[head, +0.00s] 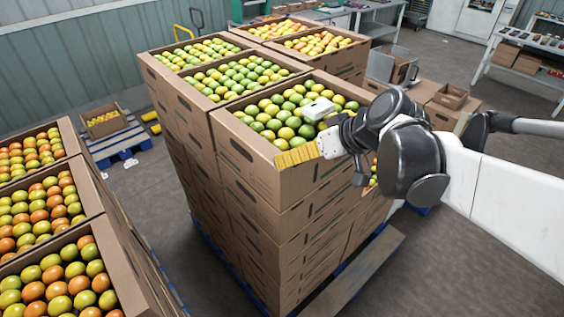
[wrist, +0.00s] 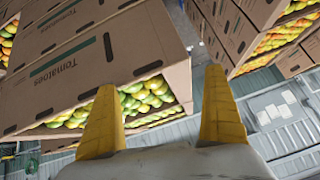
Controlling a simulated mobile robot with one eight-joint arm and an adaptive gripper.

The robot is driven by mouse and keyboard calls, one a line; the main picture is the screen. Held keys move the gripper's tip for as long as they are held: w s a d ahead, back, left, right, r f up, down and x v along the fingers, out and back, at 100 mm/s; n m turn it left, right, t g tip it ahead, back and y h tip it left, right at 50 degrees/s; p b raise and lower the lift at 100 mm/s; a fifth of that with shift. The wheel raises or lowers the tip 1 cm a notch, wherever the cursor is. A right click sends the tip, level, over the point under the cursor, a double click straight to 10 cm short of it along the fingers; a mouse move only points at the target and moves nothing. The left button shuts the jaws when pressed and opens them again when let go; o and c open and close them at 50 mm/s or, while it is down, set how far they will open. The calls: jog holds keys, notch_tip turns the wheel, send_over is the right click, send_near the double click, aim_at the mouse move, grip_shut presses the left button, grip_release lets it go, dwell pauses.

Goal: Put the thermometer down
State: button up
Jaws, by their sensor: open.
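A small white device (head: 319,109), which looks like the thermometer, lies on top of the green and orange tomatoes in the near open crate (head: 262,158) of the tall stack. It is apart from my fingers, just behind my gripper in the head view. My gripper (head: 295,157) has yellow fingers and is in front of the near side of that crate's rim, pointing left. In the wrist view, my two fingers (wrist: 161,80) stand wide apart with nothing between them. The thermometer is not seen in the wrist view.
More open crates of tomatoes (head: 205,98) stand behind on the stack. Another stack of crates (head: 103,238) is at the left. A blue pallet (head: 118,146) with a small box stands by the wall. Grey floor shows between the stacks. Boxes and a workbench are at the right.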

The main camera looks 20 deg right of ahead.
jog(key=s+a+f+m+h, duration=0.1)
jog(key=s+a, duration=0.1)
jog(key=s, duration=0.3)
jog(key=s+a+f+g+h, duration=0.1)
jog(key=s+a+h, duration=0.1)
jog(key=s, duration=0.3)
jog(key=shift+s+a+f+m, duration=0.15)
jog(key=shift+a+f+m, duration=0.1)
jog(key=shift+a+m, duration=0.2)
notch_tip(320, 180, down, 23)
jog(key=b, duration=2.2)
jog(key=shift+r+b, duration=0.15)
jog(key=shift+b, duration=0.2)
dwell(1.0)
